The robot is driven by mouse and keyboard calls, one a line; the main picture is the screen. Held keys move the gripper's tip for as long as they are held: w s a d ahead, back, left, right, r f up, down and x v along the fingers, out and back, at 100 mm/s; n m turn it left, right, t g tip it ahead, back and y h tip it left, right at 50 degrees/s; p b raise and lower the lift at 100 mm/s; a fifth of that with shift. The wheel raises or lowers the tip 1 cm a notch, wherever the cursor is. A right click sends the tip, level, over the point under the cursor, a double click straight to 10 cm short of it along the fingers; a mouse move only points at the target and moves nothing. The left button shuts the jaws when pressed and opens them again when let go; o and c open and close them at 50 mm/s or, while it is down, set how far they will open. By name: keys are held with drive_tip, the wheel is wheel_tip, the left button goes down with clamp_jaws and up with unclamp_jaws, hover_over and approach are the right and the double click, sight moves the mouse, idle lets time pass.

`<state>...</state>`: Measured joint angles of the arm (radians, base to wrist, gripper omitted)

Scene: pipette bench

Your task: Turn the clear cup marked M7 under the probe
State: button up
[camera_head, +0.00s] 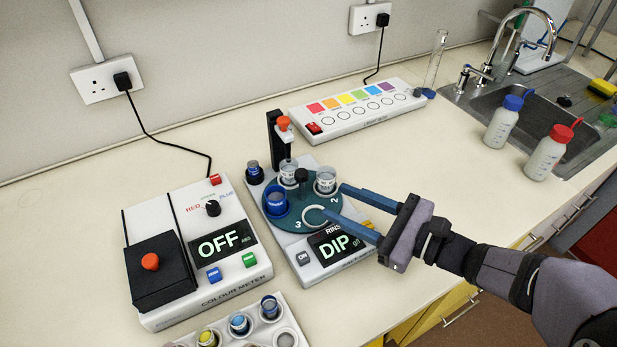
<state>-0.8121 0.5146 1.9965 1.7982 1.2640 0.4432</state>
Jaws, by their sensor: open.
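A round teal turntable (293,222) sits on a white device and carries several cups around a black centre knob (301,175). One clear cup (325,181) stands at its right back. Another clear cup (289,171) is at the back, close below the orange-topped probe (283,124) on its black post. A blue cup (276,202) stands at the left. The front place, by the number 3, shows an empty white ring. I cannot read M7 on any cup. My gripper (335,201) is open, its blue fingers pointing left at the turntable's right edge, with nothing between them.
The device's display (338,243) reads DIP. A colour meter (207,255) reading OFF stands at the left. A rack (255,330) of cups is in front. A colour strip box (357,110) lies behind. Two bottles (502,122) stand by the sink at right.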

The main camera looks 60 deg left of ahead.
sight(307, 177)
drive_tip(key=a+m, duration=0.1)
drive_tip(key=a+m+y, duration=0.1)
drive_tip(key=a, duration=0.1)
drive_tip(key=s+a, duration=0.1)
drive_tip(key=shift+a+r+m+y, duration=0.15)
drive_tip(key=shift+r+m+y, duration=0.15)
drive_tip(key=shift+m, duration=0.1)
drive_tip(key=shift+s+a, duration=0.25)
drive_tip(key=shift+a, duration=0.3)
drive_tip(key=shift+p+x, duration=0.85)
drive_tip(key=shift+x, duration=2.2)
drive_tip(key=shift+f, duration=0.1)
clamp_jaws()
